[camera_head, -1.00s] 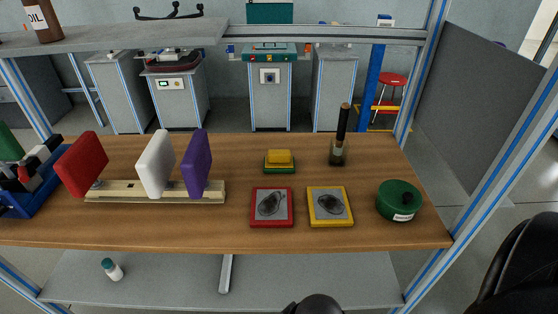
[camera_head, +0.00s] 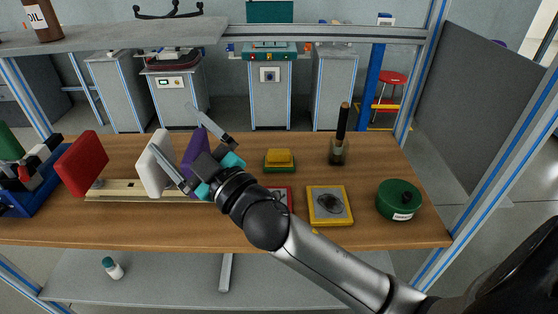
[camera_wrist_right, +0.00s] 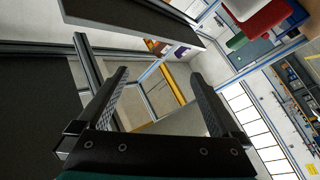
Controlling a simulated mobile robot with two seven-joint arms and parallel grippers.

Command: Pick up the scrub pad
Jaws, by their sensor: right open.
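A yellow block on a green base (camera_head: 279,158), which looks like the scrub pad, lies on the wooden table right of its middle. My right gripper (camera_head: 173,130) is open and reaches in over the table, left of the pad and in front of the purple paddle (camera_head: 196,148). Its fingers point up and to the left, away from the pad. In the right wrist view the gripper (camera_wrist_right: 160,75) has nothing between its fingers, and the pad is not seen there. My left gripper is in neither view.
Red (camera_head: 82,163) and white (camera_head: 153,165) paddles stand in a wooden rack at left. A red-framed tray, partly hidden by my arm, and a yellow-framed tray (camera_head: 314,215) lie in front. A dark-handled brush (camera_head: 340,140) and green tin (camera_head: 399,200) stand right. A shelf (camera_head: 130,38) hangs above.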

